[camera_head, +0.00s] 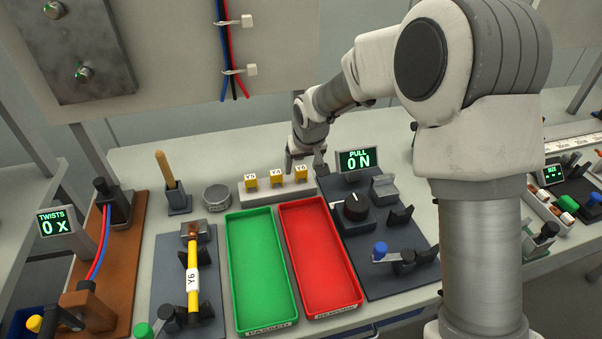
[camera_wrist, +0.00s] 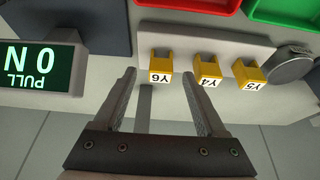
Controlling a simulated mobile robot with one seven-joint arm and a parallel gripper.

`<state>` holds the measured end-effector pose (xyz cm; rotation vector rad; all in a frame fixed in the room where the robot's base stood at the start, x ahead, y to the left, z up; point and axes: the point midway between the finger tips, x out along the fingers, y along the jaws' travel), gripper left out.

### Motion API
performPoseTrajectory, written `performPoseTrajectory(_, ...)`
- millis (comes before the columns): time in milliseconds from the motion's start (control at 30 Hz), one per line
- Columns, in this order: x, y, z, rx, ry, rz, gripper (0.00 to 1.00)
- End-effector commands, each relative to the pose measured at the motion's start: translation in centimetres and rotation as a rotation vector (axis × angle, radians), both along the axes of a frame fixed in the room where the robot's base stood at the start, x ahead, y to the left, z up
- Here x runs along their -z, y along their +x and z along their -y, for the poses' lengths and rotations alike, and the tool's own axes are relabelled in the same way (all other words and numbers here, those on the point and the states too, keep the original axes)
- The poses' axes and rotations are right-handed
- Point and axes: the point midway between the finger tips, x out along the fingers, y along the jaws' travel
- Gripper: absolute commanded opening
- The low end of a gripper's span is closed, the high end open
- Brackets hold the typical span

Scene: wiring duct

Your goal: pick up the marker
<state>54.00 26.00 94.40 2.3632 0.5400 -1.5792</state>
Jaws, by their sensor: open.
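Yellow clip-like markers with white labels stand in a row on a light grey block (camera_head: 269,196): the Y5 marker (camera_head: 251,181), the Y4 marker (camera_head: 277,178) and the Y6 marker (camera_head: 301,173). In the wrist view they show upside down, with the Y6 marker (camera_wrist: 160,68) between my fingertips in the picture, and the Y4 marker (camera_wrist: 208,70) and Y5 marker (camera_wrist: 248,74) to its right. My gripper (camera_head: 304,163) is open and empty, behind and above the Y6 marker; its fingers (camera_wrist: 160,82) appear apart from it. The exact height gap cannot be told.
A green tray (camera_head: 258,270) and a red tray (camera_head: 322,255) lie in front of the block. A round tin (camera_head: 216,197) stands left of it, and a PULL display (camera_head: 358,161) right. A yellow cable with a Y6 tag (camera_head: 192,280) sits in a fixture at left.

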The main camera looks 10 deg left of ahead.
Motion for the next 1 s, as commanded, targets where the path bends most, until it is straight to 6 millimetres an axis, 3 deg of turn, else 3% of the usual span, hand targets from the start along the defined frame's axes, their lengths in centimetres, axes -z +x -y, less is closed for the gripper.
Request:
performPoseTrajectory(200,2.4,0.9,-0.5,-0.001,0.0,-0.001,0.74)
performPoseTrajectory(467,2.5,1.0,-0.6,-0.001,0.0,0.0,0.74)
performPoseTrajectory(867,2.5,1.0,-0.6,0.0,0.001,0.0,0.04)
performPoseTrajectory(1000,2.5,1.0,-0.6,0.0,0.001,0.0,0.0)
